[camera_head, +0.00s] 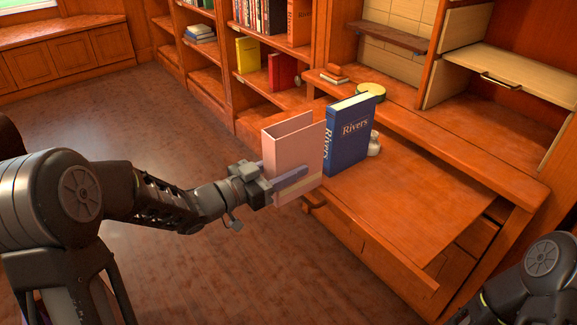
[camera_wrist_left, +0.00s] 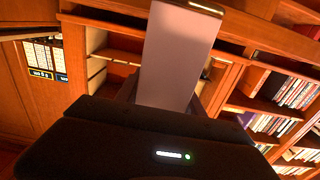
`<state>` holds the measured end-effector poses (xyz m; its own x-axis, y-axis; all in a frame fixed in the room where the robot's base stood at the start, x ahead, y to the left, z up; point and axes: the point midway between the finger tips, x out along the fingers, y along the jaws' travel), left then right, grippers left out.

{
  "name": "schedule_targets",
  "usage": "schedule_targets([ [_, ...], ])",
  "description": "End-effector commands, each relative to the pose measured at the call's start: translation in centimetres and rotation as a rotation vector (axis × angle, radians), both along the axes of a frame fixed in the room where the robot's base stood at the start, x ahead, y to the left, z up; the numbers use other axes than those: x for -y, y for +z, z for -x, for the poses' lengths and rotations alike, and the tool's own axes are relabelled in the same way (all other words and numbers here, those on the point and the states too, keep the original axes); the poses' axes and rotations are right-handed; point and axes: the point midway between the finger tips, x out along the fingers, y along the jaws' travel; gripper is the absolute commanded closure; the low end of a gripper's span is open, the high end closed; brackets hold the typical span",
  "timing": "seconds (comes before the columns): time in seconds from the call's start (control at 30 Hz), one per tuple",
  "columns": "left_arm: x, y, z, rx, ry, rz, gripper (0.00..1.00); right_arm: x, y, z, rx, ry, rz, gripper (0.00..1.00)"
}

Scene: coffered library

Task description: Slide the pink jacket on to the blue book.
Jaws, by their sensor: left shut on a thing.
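The pink jacket (camera_head: 296,150) is an upright folded cover, open at the top, in the head view. My left gripper (camera_head: 288,182) is shut on its lower part, with a finger across the near panel. The blue book (camera_head: 350,140), lettered "Rivers", stands upright on the desk just right of the jacket. The jacket's right edge meets the book's left edge in the picture; I cannot tell whether they touch. In the left wrist view a pale panel of the jacket (camera_wrist_left: 178,55) rises beyond the dark gripper body. My right gripper is out of view.
The desk top (camera_head: 420,205) is clear in front and right of the book. A small white object (camera_head: 374,146) stands partly hidden behind the book. A round green-yellow tin (camera_head: 371,91) sits on the ledge behind. Bookshelves (camera_head: 270,60) line the back.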

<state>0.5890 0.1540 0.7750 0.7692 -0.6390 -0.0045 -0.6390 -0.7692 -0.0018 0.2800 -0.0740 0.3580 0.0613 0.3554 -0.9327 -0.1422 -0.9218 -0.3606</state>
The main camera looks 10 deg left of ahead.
Motion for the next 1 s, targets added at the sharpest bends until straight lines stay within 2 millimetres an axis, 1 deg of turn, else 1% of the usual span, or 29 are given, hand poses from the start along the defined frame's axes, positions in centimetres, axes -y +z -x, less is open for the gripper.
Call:
schedule_targets([
  [0.37,0.1,0.0,-0.1,0.001,-0.001,-0.001,0.95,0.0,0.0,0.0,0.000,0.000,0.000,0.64],
  [1.0,1.1,0.0,-1.3,0.000,-0.001,-0.001,0.95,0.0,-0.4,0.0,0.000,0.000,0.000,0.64],
])
